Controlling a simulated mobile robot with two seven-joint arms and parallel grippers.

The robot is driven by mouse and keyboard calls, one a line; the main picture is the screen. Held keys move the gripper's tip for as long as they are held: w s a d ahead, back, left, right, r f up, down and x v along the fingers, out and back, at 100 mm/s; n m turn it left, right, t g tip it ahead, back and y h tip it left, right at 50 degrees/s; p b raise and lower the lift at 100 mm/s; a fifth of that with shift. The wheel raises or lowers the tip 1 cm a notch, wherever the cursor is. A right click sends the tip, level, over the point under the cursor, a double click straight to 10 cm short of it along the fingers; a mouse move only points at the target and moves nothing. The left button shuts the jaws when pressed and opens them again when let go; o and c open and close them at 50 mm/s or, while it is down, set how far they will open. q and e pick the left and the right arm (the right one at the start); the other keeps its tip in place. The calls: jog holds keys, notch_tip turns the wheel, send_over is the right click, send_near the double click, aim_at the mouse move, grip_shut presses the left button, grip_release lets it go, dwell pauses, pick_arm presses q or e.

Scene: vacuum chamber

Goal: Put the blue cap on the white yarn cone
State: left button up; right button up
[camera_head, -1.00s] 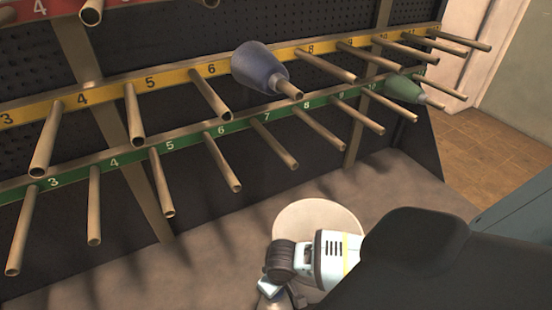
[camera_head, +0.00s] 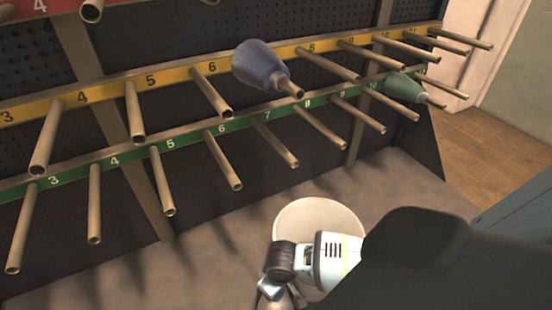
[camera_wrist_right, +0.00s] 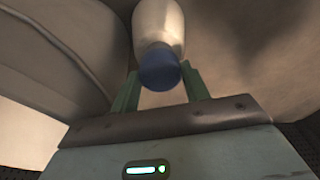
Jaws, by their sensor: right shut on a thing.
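In the right wrist view, the blue cap (camera_wrist_right: 160,70) shows as a round, dark blue end between the two green fingers of my right gripper (camera_wrist_right: 161,82). My right gripper is shut on the cap. In the head view my right wrist (camera_head: 318,262) is low at the bottom, and its fingers are hard to make out. My left gripper is not in view.
A rack with pegs holds a blue yarn cone (camera_head: 262,68) on the yellow rail (camera_head: 177,77) and a green cone (camera_head: 404,88) on the green rail (camera_head: 190,138). A round, pale container (camera_head: 318,215) stands behind my right wrist. Floor left of it is clear.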

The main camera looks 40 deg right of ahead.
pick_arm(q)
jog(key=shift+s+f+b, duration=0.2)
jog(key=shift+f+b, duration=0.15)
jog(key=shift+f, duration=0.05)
pick_arm(e)
jog(key=shift+f, duration=1)
jog(key=o, duration=1)
jog(key=shift+o, duration=0.2)
jog(key=r, duration=0.2)
jog(key=r+p, duration=0.1)
jog(key=r, duration=0.1)
jog(key=r+p, duration=0.1)
jog(key=r, duration=0.2)
jog(key=shift+s, duration=0.4)
jog(key=shift+s+r, duration=0.1)
jog(key=shift+r, duration=0.25)
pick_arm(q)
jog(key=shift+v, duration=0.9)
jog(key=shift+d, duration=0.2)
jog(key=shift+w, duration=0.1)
